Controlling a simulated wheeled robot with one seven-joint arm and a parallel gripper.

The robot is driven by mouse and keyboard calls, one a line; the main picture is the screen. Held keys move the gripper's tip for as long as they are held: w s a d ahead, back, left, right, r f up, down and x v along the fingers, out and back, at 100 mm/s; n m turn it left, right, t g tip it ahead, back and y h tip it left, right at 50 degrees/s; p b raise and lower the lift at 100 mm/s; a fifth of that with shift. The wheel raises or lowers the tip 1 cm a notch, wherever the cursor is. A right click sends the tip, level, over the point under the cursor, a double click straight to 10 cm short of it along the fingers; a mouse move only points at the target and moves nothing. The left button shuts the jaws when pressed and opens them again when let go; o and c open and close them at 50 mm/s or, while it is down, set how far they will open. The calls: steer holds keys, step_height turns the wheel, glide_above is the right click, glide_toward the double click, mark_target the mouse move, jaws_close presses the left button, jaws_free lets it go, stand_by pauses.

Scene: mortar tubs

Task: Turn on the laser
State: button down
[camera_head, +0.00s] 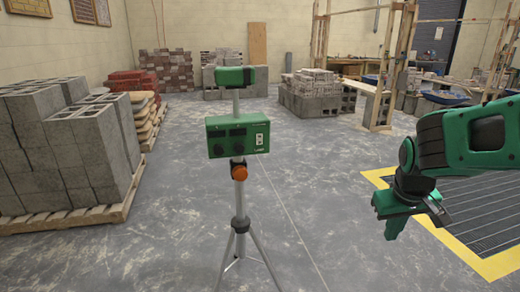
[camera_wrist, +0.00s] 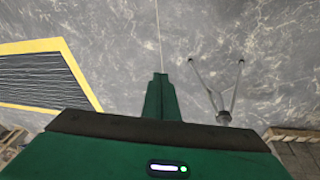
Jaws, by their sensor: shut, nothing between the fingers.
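The laser is a green box (camera_head: 238,136) on a tripod (camera_head: 240,200), with a smaller green head (camera_head: 235,77) on a short post above it. The box front has dark round parts on the left and a pale panel with small marks on the right. An orange knob sits just under the box. My gripper (camera_head: 391,232) hangs to the right of the tripod, pointing down, apart from the laser. Its fingers (camera_wrist: 161,80) are shut and empty. In the wrist view, only the tripod's legs (camera_wrist: 222,90) show; the laser box is not visible there.
Grey blocks on a pallet (camera_head: 70,215) stand at the left. More block stacks (camera_head: 312,100) and a wooden frame (camera_head: 385,70) stand behind. A dark floor grate with a yellow border (camera_head: 480,262) lies at the right. The floor around the tripod is clear.

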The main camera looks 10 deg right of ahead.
steer(key=w+a+r+n+t+h, duration=0.15)
steer(key=w+n+t, duration=0.3)
steer(key=w, duration=0.65)
steer(key=w+a+n+t+h, duration=0.1)
steer(key=w+a+n+t, duration=0.3)
steer(key=w, duration=0.7)
steer(key=w+a+r+n+t+y, duration=0.2)
steer(key=w+a+n, duration=0.3)
steer(key=a+n, duration=0.1)
steer(key=w+a+r+n+t+y, duration=0.2)
steer(key=w+a+n, duration=0.4)
steer(key=a, duration=0.3)
steer(key=shift+w+a+r+t+y, duration=0.15)
steer(key=shift+a+r+t+y, duration=0.25)
steer(key=shift+t, duration=0.45)
steer(key=shift+w+d+f, duration=0.1)
steer(key=shift+w+d, duration=0.05)
